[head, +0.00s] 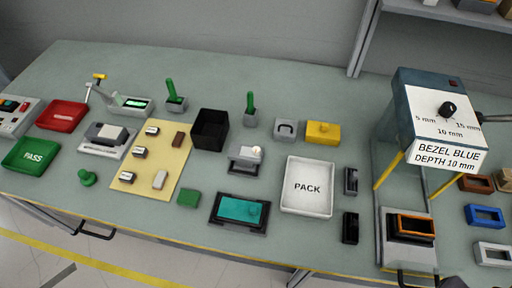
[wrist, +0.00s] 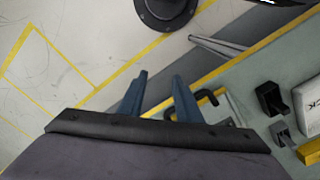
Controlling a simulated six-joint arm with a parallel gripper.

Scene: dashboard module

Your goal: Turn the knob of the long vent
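I cannot tell for certain which part is the long vent. Two narrow dark parts lie right of the white PACK tray in the head view: a grey-black one (head: 351,181) and a black one (head: 350,227). Their knobs are too small to make out. The wrist view also shows a black part (wrist: 270,98) and a grey part (wrist: 282,133) beside the tray. My gripper (wrist: 160,75) has its two blue fingers apart with nothing between them. It shows over the floor by the table's yellow-striped edge, clear of the parts. I do not see it in the head view.
The PACK tray (head: 306,202) stands mid-table. A blue machine (head: 430,105) with a black dial (head: 447,109) stands at the right. A teal part (head: 238,212) sits in a black holder. Green PASS (head: 30,156) and red (head: 62,115) trays are at the left.

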